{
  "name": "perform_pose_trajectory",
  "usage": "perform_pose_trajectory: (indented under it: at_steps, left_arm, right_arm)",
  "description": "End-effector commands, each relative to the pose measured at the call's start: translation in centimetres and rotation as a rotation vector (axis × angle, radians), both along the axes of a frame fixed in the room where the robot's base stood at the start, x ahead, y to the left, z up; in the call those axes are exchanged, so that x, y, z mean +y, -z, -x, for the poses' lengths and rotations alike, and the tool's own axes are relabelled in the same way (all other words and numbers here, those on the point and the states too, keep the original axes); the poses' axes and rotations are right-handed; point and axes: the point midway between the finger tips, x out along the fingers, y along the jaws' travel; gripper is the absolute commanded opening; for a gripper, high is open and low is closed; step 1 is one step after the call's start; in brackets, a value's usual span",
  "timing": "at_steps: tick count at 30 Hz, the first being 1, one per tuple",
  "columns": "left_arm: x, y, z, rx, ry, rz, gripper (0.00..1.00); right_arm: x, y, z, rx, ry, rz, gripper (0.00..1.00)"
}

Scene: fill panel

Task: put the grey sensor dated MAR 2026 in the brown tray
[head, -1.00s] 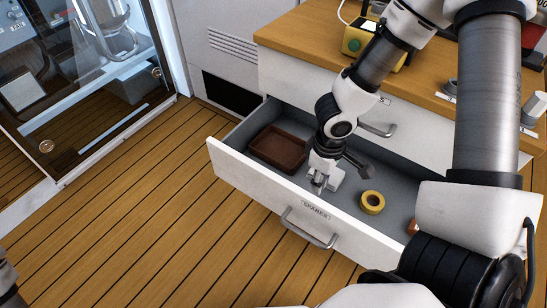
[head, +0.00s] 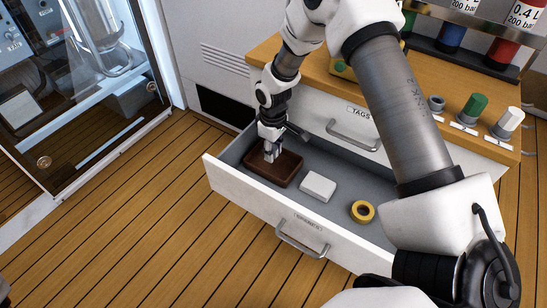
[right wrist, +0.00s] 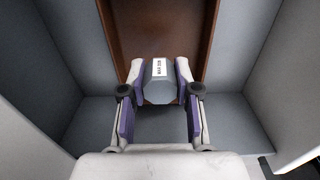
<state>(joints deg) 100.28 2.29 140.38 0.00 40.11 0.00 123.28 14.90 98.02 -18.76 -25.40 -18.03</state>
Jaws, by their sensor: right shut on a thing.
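The brown tray (head: 284,170) lies in the left end of the open drawer. My right gripper (head: 271,153) is over the tray, pointing down. In the right wrist view my right gripper (right wrist: 160,82) is shut on a grey sensor (right wrist: 159,90) with a white label. The label's print is small and seems to read MAR 2026. The brown tray also shows behind the sensor in the right wrist view (right wrist: 119,30). I cannot tell whether the sensor touches the tray floor. My left gripper is not in view.
The drawer (head: 235,184) marked SPARES also holds a white box (head: 318,187) and a yellow ring (head: 362,211). The counter (head: 440,112) above carries a grey piece, a green-topped piece and a white piece. A closed drawer (head: 345,125) is marked TAGS.

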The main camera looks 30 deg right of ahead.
Motion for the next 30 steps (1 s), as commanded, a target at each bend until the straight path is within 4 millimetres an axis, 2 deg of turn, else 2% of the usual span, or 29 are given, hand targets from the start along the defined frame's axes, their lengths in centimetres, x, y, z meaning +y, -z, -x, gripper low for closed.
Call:
perform_pose_trajectory:
  at_steps: [1,3,14,15,16,17,26,30]
  left_arm:
    - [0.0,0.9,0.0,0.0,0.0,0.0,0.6]
    - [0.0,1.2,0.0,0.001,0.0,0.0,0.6]
    - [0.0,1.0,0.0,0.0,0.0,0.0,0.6]
    - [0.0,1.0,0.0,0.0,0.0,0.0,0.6]
    - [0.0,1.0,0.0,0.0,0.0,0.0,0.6]
    - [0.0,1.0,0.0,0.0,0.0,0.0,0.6]
    - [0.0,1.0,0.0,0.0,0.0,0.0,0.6]
    - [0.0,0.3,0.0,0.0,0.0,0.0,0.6]
  right_arm:
    - [0.0,1.7,0.2,0.006,0.0,-0.001,0.0]
    - [0.0,2.7,0.2,0.004,0.0,0.0,0.0]
    - [0.0,3.0,0.2,0.003,0.0,0.0,0.0]
    - [0.0,3.0,0.2,0.003,0.0,0.0,0.42]
    - [0.0,3.0,0.2,0.003,0.0,0.0,0.52]
    - [0.0,2.9,0.2,0.003,0.0,0.0,0.56]
    - [0.0,2.8,0.2,0.002,0.001,0.0,0.56]
    - [0.0,1.0,0.1,0.0,0.001,-0.001,0.56]
